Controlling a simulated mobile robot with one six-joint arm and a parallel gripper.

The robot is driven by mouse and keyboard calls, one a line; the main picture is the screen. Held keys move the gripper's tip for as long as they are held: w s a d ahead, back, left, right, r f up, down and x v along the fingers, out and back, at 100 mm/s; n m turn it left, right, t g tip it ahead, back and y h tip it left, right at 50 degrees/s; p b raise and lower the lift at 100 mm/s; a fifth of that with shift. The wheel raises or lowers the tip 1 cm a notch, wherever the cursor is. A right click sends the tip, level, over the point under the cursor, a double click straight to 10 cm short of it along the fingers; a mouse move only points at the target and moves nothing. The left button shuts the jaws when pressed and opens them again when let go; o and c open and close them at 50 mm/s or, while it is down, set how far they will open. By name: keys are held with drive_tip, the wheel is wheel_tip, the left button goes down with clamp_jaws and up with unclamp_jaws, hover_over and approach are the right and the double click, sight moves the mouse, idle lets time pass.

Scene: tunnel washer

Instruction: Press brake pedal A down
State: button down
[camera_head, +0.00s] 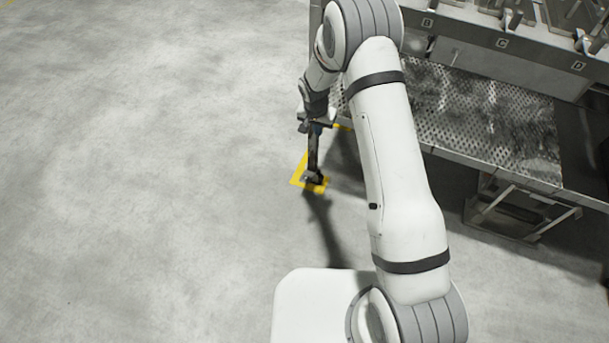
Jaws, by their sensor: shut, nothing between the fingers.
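My gripper (313,172) points down at the left end of the machine, its dark fingers together with nothing held. Its tips are just above or at a yellow-marked patch (299,180) on the floor. A small grey part shows at the tips, and I cannot tell whether it is brake pedal A or part of the gripper. No pedal can be made out clearly. Whether the tips touch anything is unclear.
A metal machine with a perforated step (470,112) stands at the right, with labels B (427,22), C (502,43) and D (578,65) along its edge. My arm hides its left end. A support frame (520,210) stands below the step. The concrete floor (140,170) at left is clear.

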drive_tip(key=a+f, duration=0.2)
drive_tip(key=f, duration=0.5)
drive_tip(key=a+f+b, duration=0.1)
drive_tip(key=a+f, duration=0.1)
drive_tip(key=f, duration=0.5)
drive_tip(key=shift+w+a+f+m, duration=0.25)
drive_tip(key=shift+f+m, duration=0.05)
drive_tip(key=shift+f, duration=0.1)
drive_tip(key=b, duration=0.5)
hover_over(306, 177)
drive_tip(key=f, duration=1.2)
drive_tip(key=shift+s+a, duration=0.1)
drive_tip(key=shift+s, duration=0.15)
drive_tip(key=shift+s+a+f, duration=0.1)
drive_tip(key=shift+s+f, duration=0.1)
drive_tip(key=shift+f, duration=0.65)
